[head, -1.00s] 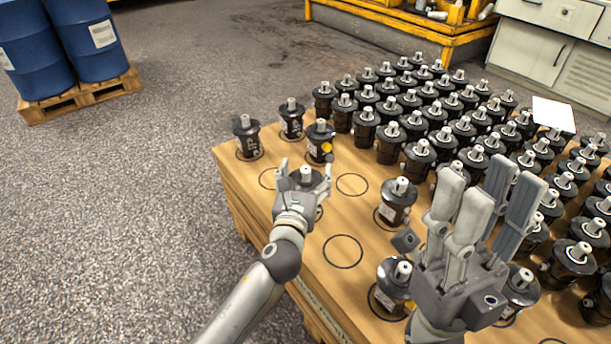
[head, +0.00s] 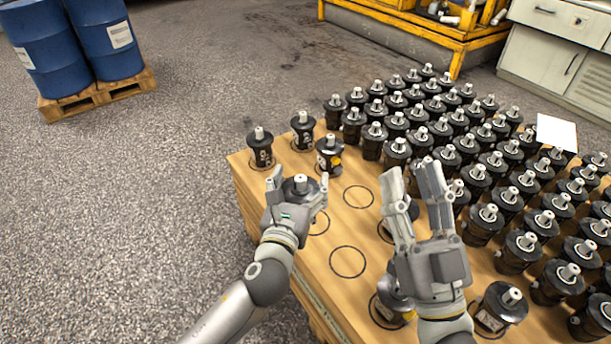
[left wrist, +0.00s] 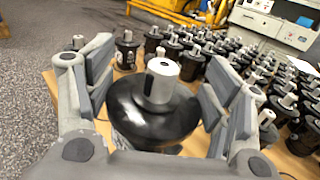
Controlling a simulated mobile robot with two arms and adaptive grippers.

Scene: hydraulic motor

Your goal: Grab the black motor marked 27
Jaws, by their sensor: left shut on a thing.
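A black motor (head: 300,187) with a round flange and light metal shaft is upright in my left gripper (head: 298,181), at the left part of the wooden board. The motor fills the middle of the left wrist view (left wrist: 150,110), between the two fingers. Its side is hidden, so I cannot read a number on it. Whether its base touches the board is hidden too. My right gripper (head: 413,176) is open and empty, fingers pointing up, over the front right part of the board and in front of a motor it partly hides.
The board (head: 330,240) has printed circles, some empty. Three marked motors, one with a yellow spot (head: 336,160), stand behind my left gripper. Dense rows of black motors (head: 480,175) fill the right. Blue barrels (head: 105,40) stand on a pallet at back left.

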